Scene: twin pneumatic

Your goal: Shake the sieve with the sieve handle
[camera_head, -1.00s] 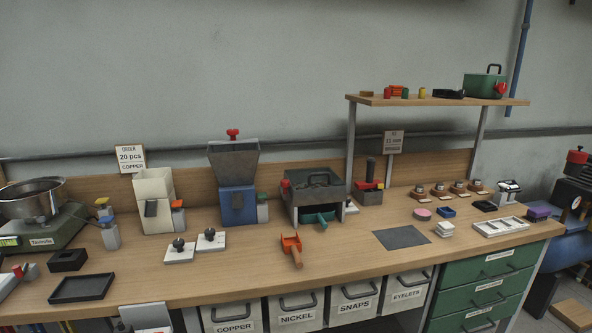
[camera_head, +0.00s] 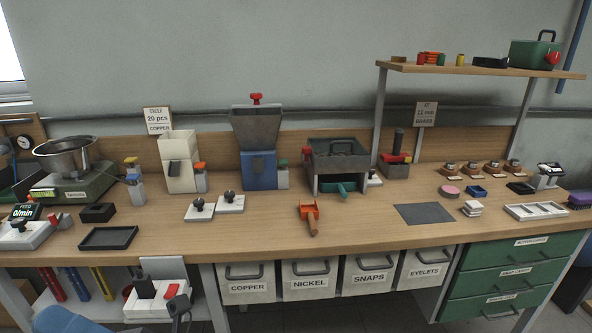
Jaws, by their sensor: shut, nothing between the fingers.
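The sieve appears to be the dark tray (camera_head: 342,161) set in the top of a grey box-like stand on the bench, right of the blue hopper machine. A dark handle (camera_head: 334,141) arches over the tray; I take it for the sieve handle. A red knob (camera_head: 306,152) sits at the stand's left side. A green tray or scoop (camera_head: 336,187) shows in the opening under the sieve. The inside of the sieve is too small to make out. My gripper is not in view.
An orange scoop (camera_head: 310,215) lies in front of the sieve stand. The blue hopper machine (camera_head: 258,170) stands left, a dark red-topped press (camera_head: 396,165) right. A grey mat (camera_head: 424,215) lies front right. A shelf (camera_head: 480,69) overhangs the right side. Bare bench surrounds the scoop.

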